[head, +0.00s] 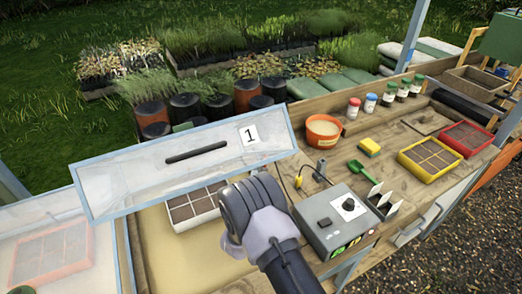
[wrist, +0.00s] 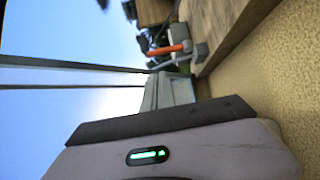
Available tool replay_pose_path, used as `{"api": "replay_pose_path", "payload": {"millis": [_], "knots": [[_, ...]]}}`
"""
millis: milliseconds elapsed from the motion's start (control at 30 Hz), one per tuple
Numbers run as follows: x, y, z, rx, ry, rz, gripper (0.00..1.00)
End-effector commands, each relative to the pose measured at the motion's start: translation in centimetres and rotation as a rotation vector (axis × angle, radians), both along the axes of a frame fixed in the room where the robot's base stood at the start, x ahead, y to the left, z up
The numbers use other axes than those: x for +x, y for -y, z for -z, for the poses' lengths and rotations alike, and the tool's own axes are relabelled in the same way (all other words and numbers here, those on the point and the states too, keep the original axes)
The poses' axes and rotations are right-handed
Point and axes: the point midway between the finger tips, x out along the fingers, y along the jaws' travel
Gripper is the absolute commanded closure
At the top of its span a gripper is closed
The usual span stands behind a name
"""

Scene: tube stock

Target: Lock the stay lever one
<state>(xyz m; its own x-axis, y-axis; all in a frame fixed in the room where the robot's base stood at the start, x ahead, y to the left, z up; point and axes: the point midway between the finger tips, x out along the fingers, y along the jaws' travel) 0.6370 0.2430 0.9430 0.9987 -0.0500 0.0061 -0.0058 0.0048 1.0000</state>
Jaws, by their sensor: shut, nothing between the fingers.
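The lid marked 1 (head: 190,165) is raised and tilted over the propagator bed (head: 165,250) in the head view. The wrist view shows a small lever with an orange grip (wrist: 172,48) at a grey bracket (wrist: 199,53) by the wooden edge; I take it for stay lever one. A small orange piece (head: 298,181) at the bed's right edge may be the same lever. My gripper (wrist: 168,92) is shut and empty, below and apart from the lever in the wrist view. In the head view my dark wrist hides the fingertips.
A grey control box (head: 335,220) stands close right of my arm. A seed tray (head: 195,208) lies under the raised lid. A second lid (head: 45,240) is down at the left. Pots, bottles and trays fill the bench at right.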

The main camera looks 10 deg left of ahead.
Motion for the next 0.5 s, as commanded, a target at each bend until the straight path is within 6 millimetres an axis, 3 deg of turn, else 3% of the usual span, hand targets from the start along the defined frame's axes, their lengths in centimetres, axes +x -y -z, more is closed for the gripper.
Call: {"api": "replay_pose_path", "payload": {"millis": [267, 500], "knots": [[0.8, 0.2, 0.1, 0.005, -0.001, 0.002, 1.0], [5.4, 0.5, 0.1, 0.006, 0.001, 0.002, 1.0]]}}
